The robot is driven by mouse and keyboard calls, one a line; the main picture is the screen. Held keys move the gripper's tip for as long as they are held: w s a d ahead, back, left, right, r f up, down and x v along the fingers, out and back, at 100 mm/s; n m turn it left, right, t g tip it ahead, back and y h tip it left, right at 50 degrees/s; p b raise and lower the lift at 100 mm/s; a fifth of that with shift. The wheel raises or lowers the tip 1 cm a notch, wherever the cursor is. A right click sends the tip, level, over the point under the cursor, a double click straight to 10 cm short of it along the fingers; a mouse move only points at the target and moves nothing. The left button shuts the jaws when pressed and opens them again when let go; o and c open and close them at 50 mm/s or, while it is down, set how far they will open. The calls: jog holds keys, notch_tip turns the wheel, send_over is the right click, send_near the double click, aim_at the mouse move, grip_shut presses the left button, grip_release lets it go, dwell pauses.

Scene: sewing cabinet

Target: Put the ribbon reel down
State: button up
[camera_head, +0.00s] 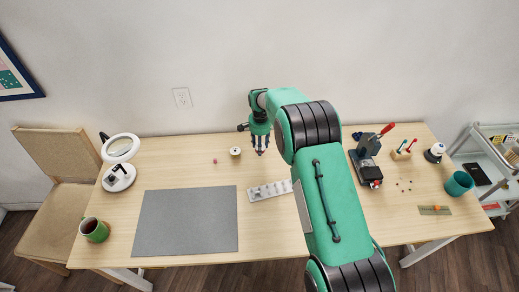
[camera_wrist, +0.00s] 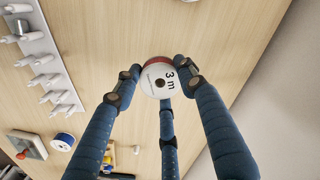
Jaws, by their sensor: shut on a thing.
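In the head view my gripper (camera_head: 260,150) points down over the back middle of the wooden table (camera_head: 200,150). There the reel is mostly hidden by the fingers, with only a bit of red at the tips. I cannot tell whether it touches the table.
A white strip with several pegs (camera_head: 270,190) lies in front of my gripper, beside a grey mat (camera_head: 185,222). A press-like tool (camera_head: 368,160) stands to the right.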

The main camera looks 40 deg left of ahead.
jog(key=shift+w+a, duration=0.6)
jog(key=shift+a, duration=0.15)
jog(key=shift+f, duration=0.1)
jog(key=shift+f+b, duration=0.35)
jog(key=shift+f, duration=1.4)
jog(key=shift+f, duration=0.15)
jog(key=o, duration=1)
notch_tip(320, 180, up, 12)
jog(key=shift+r+p, duration=0.15)
jog(key=shift+p, duration=0.55)
